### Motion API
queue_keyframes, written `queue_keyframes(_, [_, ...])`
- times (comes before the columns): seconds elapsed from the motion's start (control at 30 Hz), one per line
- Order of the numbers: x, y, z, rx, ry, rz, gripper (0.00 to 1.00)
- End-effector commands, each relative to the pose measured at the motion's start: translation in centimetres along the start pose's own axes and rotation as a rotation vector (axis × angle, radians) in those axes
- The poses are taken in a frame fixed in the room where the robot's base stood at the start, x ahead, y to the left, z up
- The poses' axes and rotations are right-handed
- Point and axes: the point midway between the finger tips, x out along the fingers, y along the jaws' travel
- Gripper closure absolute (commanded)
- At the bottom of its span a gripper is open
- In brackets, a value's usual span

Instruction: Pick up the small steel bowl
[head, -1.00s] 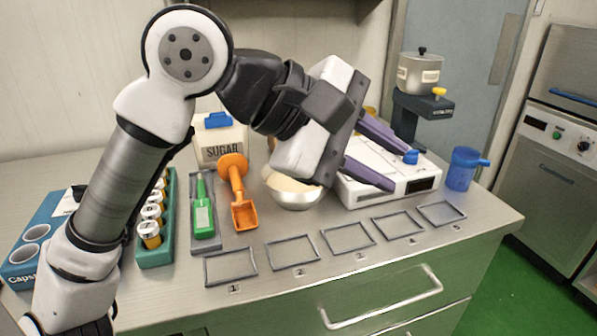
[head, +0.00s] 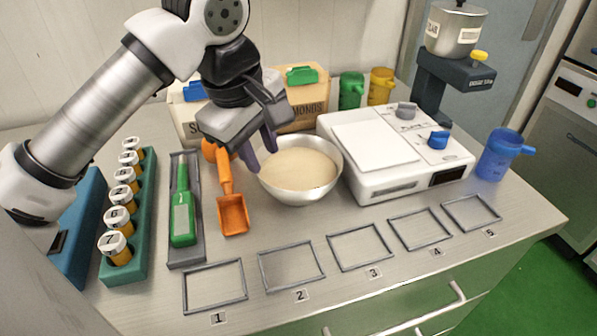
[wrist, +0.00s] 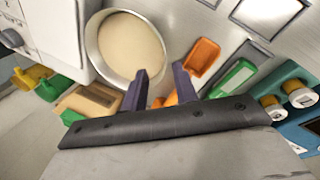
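The small steel bowl (head: 300,190) stands on the counter in the head view and holds a pale beige content. It also shows in the wrist view (wrist: 103,25), at the upper left. My gripper (head: 258,148) is at the bowl's left back rim, pointing down. In the wrist view its two purple fingers (wrist: 159,68) are apart with a gap between them. One finger overlaps the rim and the other is outside the bowl. I cannot tell whether either touches it.
A white hot plate (head: 400,180) stands close right of the bowl. An orange scoop (head: 233,212) and a green tool (head: 183,215) lie left. Sugar and almonds boxes (head: 305,105) stand behind. Numbered empty frames (head: 290,246) line the front. A blue cup (head: 495,155) is at right.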

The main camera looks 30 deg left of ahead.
Motion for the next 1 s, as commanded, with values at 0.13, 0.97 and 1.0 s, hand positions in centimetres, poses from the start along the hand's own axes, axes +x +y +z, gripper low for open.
queue_keyframes(0.13, [2.5,0.0,0.0,0.001,-0.001,0.0,0.71])
queue_keyframes(0.97, [9.0,-0.5,-0.1,0.001,-0.001,0.002,0.71])
queue_keyframes(1.0, [9.0,-0.5,-0.1,0.001,-0.001,0.002,0.74])
